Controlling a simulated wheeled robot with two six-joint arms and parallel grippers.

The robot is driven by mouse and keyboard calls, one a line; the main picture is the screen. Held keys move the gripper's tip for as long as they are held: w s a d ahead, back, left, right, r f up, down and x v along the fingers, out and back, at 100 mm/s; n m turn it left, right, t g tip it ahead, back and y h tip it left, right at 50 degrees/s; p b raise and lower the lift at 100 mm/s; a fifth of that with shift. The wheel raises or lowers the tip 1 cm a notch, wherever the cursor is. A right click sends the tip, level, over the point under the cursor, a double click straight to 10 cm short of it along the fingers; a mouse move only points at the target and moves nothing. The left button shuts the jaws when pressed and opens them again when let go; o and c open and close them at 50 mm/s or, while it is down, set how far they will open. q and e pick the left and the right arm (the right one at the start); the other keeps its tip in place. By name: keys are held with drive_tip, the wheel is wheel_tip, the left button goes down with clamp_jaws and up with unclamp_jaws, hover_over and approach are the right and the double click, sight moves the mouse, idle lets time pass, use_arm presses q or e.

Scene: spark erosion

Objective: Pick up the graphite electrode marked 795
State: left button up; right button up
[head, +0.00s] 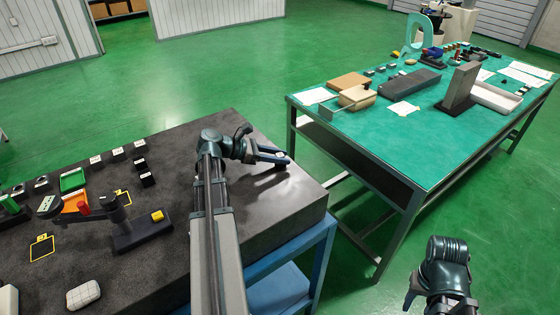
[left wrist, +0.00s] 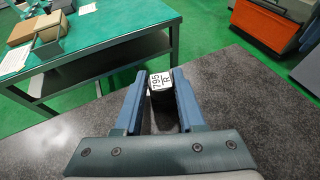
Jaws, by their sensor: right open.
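The graphite electrode marked 795 (left wrist: 160,82) is a dark block with a white label reading 795 on its top. In the left wrist view it stands between the tips of my left gripper (left wrist: 160,88), with a blue finger close against each side. In the head view my left gripper (head: 276,157) is over the right part of the dark stone table, and the electrode's white label (head: 281,154) shows at its tips. I cannot tell whether the electrode's base touches the stone. My right gripper (head: 440,302) is open and empty at the bottom right, over the floor.
A green-topped bench (head: 385,135) with tools and papers stands behind, across a floor gap.

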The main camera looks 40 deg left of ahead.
sight(280, 154)
use_arm(q)
clamp_jaws()
drive_tip(key=shift+r, duration=0.15)
drive_tip(key=shift+r+p, duration=0.6)
drive_tip(key=shift+p, duration=0.15)
wheel_tip(280, 154, up, 3)
drive_tip(key=p, duration=0.3)
drive_tip(key=shift+s+d+f+b, duration=0.2)
drive_tip(key=shift+s, duration=0.4)
drive_tip(key=shift+s+d+f+b, duration=0.15)
drive_tip(key=shift+s, duration=0.4)
drive_tip(key=s+d, duration=0.1)
drive_tip(key=s, duration=0.3)
drive_tip(key=s+d, duration=0.1)
drive_tip(key=s, duration=0.4)
drive_tip(key=s+d+r+p, duration=0.1)
drive_tip(key=s, duration=0.3)
drive_tip(key=shift+s+r, duration=0.1)
drive_tip(key=shift+s, duration=0.05)
